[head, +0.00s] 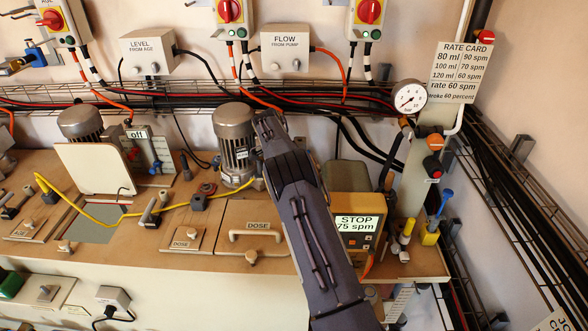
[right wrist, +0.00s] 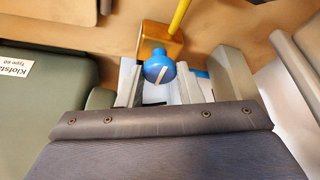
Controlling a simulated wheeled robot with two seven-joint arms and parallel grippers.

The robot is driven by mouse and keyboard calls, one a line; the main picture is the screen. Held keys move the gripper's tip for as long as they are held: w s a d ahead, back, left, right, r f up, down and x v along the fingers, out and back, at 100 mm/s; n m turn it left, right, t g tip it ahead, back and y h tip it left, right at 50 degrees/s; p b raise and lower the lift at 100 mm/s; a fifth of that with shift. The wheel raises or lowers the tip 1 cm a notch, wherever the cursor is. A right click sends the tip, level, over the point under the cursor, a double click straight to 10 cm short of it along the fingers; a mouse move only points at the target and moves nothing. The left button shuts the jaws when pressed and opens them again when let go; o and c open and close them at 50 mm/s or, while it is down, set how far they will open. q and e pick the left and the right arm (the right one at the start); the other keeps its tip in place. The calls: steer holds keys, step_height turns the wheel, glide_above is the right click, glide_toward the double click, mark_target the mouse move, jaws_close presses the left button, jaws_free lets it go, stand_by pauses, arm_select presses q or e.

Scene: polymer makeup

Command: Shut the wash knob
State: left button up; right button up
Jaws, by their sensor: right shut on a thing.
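A blue round knob (right wrist: 158,72) with a short pale line on its face shows in the right wrist view, in front of a brass-coloured block (right wrist: 160,42). I take it as the wash knob; no wash label is readable. My right gripper (right wrist: 159,84) is shut on the knob, with a grey finger at each side. The line runs at a slant. In the head view my right arm reaches up from the bottom right and hides its own gripper and the knob. My left gripper is in neither view.
A green housing (right wrist: 40,95) is close on the left in the right wrist view. A yellow hose (right wrist: 181,16) rises from the brass block. In the head view, a box (head: 357,224) reading STOP 75 spm stands right of my arm. A grey motor (head: 235,140) stands left of it.

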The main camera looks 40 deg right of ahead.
steer(key=o, duration=0.9)
steer(key=shift+o, duration=0.2)
steer(key=shift+r, duration=0.1)
steer(key=v, duration=0.7)
steer(key=shift+a+r+b, duration=0.2)
steer(key=shift+r+b, duration=0.1)
steer(key=shift+w, duration=0.1)
